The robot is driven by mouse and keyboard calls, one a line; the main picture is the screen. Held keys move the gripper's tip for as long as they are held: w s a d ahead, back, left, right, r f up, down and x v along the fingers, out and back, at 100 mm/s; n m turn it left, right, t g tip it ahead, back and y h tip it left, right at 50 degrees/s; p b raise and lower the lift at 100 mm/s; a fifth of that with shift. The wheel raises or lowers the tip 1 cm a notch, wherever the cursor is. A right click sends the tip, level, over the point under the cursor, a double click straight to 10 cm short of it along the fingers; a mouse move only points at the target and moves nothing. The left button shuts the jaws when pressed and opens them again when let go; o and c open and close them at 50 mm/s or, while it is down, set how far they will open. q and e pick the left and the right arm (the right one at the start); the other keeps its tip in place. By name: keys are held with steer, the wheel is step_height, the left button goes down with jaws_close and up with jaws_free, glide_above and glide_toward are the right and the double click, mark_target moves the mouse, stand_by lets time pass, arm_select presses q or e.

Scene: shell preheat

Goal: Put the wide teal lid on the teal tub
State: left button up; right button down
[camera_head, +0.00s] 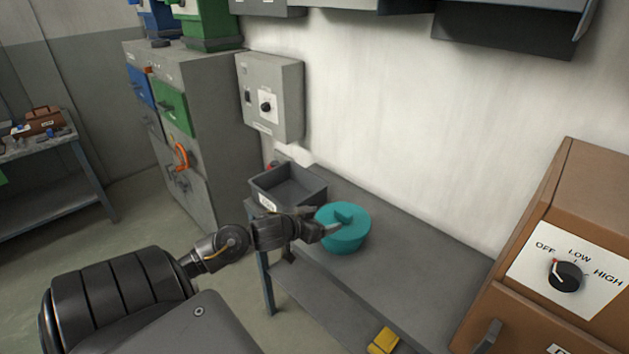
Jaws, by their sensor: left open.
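The wide teal lid (352,221), with a raised block handle on top, sits on the teal tub (346,245) on the grey bench. It looks roughly level, though its left edge is partly hidden by my gripper. My left gripper (325,221) is open at the left side of the lid, with its fingertips beside or just over the lid's left part. I cannot tell whether they touch it. My right gripper does not show.
A dark grey bin (289,190) stands on the bench (410,262) just behind my left gripper. A brown unit with a dial (566,276) stands at the right. Bench to the right of the tub is clear. A yellow object (383,341) lies below.

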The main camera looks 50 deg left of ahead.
arm_select(q)
steer(key=v, duration=0.3)
steer(key=shift+s+r, duration=0.1)
stand_by(0.5)
steer(key=s+d+f+m+g, duration=0.1)
steer(key=s+d+f+g, duration=0.4)
steer(key=s+d+f, duration=0.5)
steer(key=s+d+f+m+g, duration=0.1)
steer(key=s+d+f+g, duration=0.45)
steer(key=s+d, duration=0.7)
steer(key=s+a+f+b, duration=0.1)
steer(key=s+f+b, duration=0.15)
steer(key=f, duration=2.65)
steer(key=s+a+f+g, duration=0.2)
steer(key=s+a+f, duration=0.1)
steer(key=s+f, duration=1.2)
steer(key=shift+s+m, duration=0.3)
steer(key=shift+s, duration=0.3)
